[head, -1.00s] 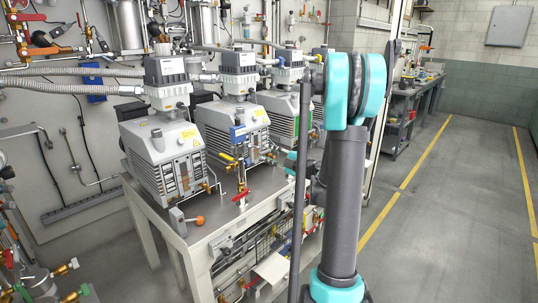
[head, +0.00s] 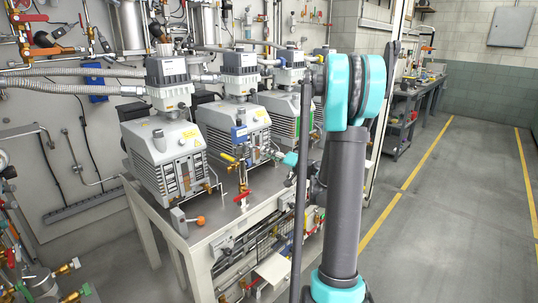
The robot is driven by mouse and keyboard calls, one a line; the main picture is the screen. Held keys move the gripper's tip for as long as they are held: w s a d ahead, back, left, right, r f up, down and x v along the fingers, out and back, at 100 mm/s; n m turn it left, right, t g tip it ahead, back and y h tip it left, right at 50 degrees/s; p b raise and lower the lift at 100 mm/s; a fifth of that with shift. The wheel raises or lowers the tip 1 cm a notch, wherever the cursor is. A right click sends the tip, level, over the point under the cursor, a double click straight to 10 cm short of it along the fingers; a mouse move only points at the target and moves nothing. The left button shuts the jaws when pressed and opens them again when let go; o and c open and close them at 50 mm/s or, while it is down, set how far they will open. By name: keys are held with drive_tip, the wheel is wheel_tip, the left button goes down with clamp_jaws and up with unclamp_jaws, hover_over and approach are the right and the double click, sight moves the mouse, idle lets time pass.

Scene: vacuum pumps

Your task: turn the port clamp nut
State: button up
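Several grey vacuum pumps stand in a row on a bench: a near left one (head: 165,165), a middle one (head: 228,128) and a far one (head: 285,105). Each has a ribbed body and a grey block on top, with port fittings between. The port clamp nut is too small to make out for sure among these fittings. My arm (head: 345,200) rises at the right of the view and hides part of the far end of the bench. A small teal part of it (head: 291,159) shows beside the bench. My gripper's fingers do not show.
The pump bench (head: 225,218) has a red-handled valve (head: 241,196) and an orange knob (head: 200,220) on it. Metal hoses (head: 70,84) run along the wall on the left. Pipework fills the lower left. The floor (head: 460,200) at the right is clear.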

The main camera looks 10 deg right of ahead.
sight(255, 147)
drive_tip(key=m, duration=1.3)
drive_tip(key=shift+w+a, duration=0.1)
drive_tip(key=shift+w, duration=0.1)
drive_tip(key=shift+x, duration=3.5)
drive_tip(key=shift+c, duration=0.6)
clamp_jaws()
